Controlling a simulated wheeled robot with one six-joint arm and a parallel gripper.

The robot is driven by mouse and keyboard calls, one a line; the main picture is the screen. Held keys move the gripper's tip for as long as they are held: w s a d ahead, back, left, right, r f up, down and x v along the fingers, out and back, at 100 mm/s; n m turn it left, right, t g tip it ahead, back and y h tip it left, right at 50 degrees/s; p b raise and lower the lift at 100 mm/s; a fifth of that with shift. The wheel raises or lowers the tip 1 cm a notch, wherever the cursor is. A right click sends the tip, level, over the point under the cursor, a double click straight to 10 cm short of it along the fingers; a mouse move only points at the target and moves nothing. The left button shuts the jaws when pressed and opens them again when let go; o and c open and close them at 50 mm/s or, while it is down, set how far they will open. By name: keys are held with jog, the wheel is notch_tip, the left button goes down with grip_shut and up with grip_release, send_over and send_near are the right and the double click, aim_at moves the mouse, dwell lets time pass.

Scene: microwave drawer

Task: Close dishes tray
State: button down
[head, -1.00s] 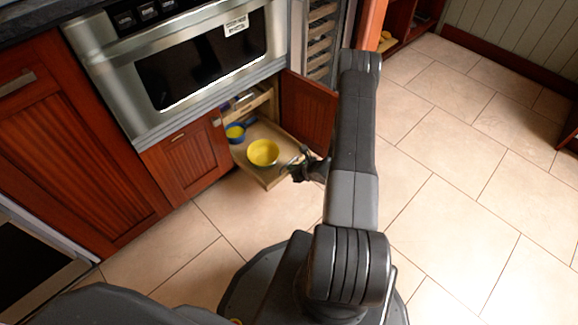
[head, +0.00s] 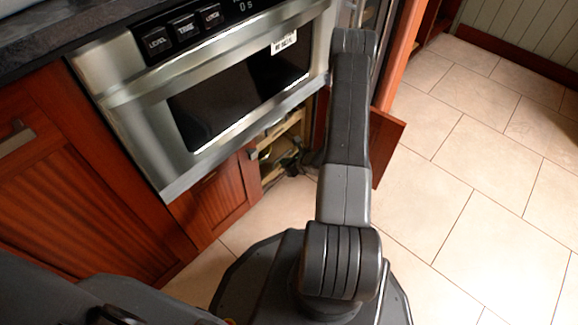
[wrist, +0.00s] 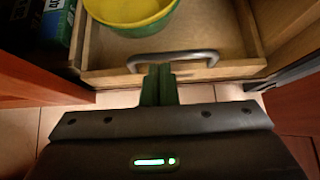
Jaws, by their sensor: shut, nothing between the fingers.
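The dishes tray (wrist: 110,73) is a light wooden pull-out tray with a grey bar handle (wrist: 172,58) on its front. In the wrist view a yellow bowl (wrist: 128,12) sits in it. My gripper (wrist: 158,72) is shut and empty, its green fingertips at the handle, touching or nearly so. In the head view the tray (head: 272,176) shows only in part, inside the cabinet opening below the microwave. My gripper (head: 290,163) is at the opening, partly hidden by my arm.
The stainless microwave drawer (head: 240,100) is above the opening. A red-brown cabinet door (head: 388,148) stands open on the right, and another door (head: 218,198) is on the left. The tiled floor to the right is clear.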

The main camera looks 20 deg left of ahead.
jog(key=shift+w+a, duration=0.25)
jog(key=shift+a, duration=0.3)
jog(key=shift+w+a, duration=0.2)
jog(key=shift+a, duration=0.3)
jog(key=shift+w+a+r, duration=0.1)
jog(key=shift+w+a, duration=0.1)
jog(key=shift+b, duration=0.3)
